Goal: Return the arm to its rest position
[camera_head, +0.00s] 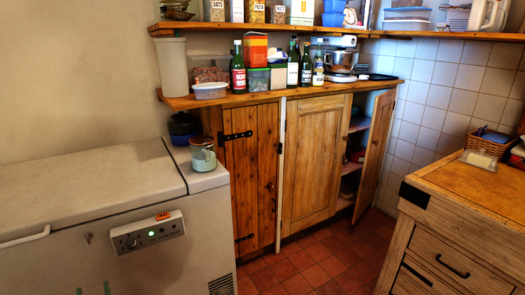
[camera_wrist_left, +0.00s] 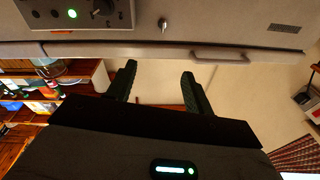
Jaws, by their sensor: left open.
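My left gripper (camera_head: 93,289) shows only as two dark fingertips at the bottom edge of the head view, in front of the white chest freezer (camera_head: 150,262). In the left wrist view the gripper (camera_wrist_left: 159,70) has its two dark fingers spread apart with nothing between them. The freezer front (camera_wrist_left: 240,22) fills the top of that view, with its handle (camera_wrist_left: 219,57) beyond the fingers. The fingers appear clear of the freezer. The rest of my left arm is hidden in the head view. My right gripper is in neither view.
A glass jar (camera_head: 203,153) stands on the freezer's right end. Wooden cupboards hold bottles and a mixer on their counter (camera_head: 270,96); one cupboard door (camera_head: 375,150) stands open. A wooden drawer unit (camera_head: 460,240) is at right. The red tiled floor (camera_head: 310,262) between is clear.

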